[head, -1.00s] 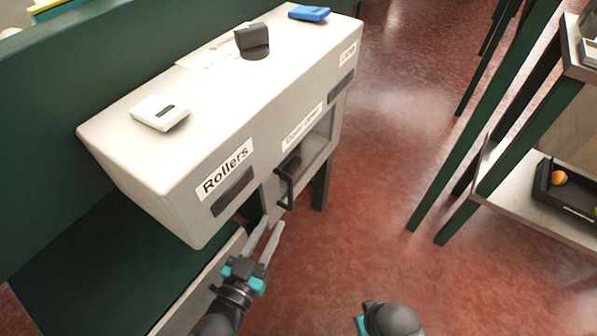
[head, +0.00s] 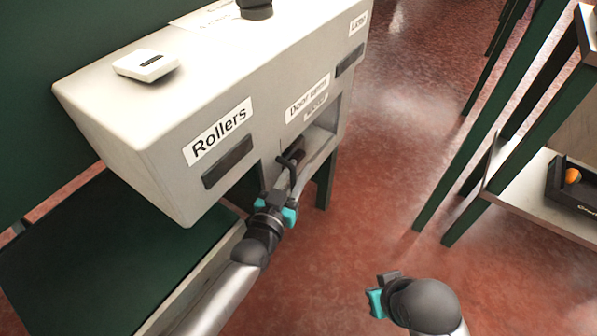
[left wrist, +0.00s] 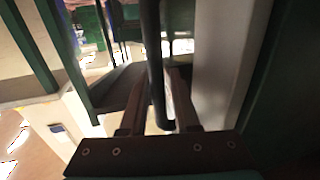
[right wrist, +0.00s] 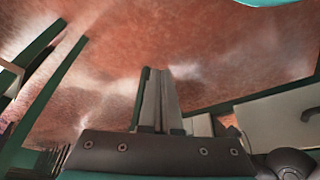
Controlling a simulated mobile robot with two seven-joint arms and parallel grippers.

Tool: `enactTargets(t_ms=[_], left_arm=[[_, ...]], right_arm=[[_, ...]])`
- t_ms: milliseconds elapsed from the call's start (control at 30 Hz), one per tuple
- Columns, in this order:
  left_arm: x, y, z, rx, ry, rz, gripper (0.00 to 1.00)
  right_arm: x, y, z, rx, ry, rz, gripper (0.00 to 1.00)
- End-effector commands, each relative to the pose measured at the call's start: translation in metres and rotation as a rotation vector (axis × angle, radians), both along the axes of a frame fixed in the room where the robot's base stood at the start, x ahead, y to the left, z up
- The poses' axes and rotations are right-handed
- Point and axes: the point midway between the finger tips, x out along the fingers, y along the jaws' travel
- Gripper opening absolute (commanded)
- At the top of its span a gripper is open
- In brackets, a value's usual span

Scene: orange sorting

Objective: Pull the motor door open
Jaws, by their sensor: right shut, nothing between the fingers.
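The motor door (head: 322,139) is a panel in the front of the pale machine (head: 150,150), under a partly readable label. Its dark upright handle (head: 291,172) stands out at the panel's left side. My left gripper (head: 288,184) is at the handle. In the left wrist view the dark handle bar (left wrist: 153,50) runs between the two spread fingers (left wrist: 157,100), with narrow gaps seen beside it. The door looks closed, though my gripper partly covers it. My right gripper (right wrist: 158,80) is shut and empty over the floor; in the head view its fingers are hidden.
The machine has a "Rollers" label (head: 218,131) above a dark slot, and a white box (head: 146,65) on top. A dark green table (head: 90,250) is below left. A shelf (head: 530,205) with a black tray stands right. Red floor between is clear.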

Motion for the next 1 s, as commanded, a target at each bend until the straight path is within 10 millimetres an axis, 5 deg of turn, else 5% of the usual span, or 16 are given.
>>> enactTargets(t_ms=[467,733,1000], left_arm=[[0.0081,-0.0039,0.0,0.0,0.001,0.0,0.3],[0.0079,-0.004,0.0,0.0,0.001,0.0,0.0],[0.0077,-0.0038,-0.0001,0.0,0.001,0.0,0.0]], right_arm=[[-0.0001,-0.0002,0.0086,0.002,-0.012,-0.001,0.0],[0.0,-0.0003,0.0087,0.002,-0.012,-0.001,0.0],[0.0,-0.0004,0.0086,0.002,-0.012,-0.001,0.0]])
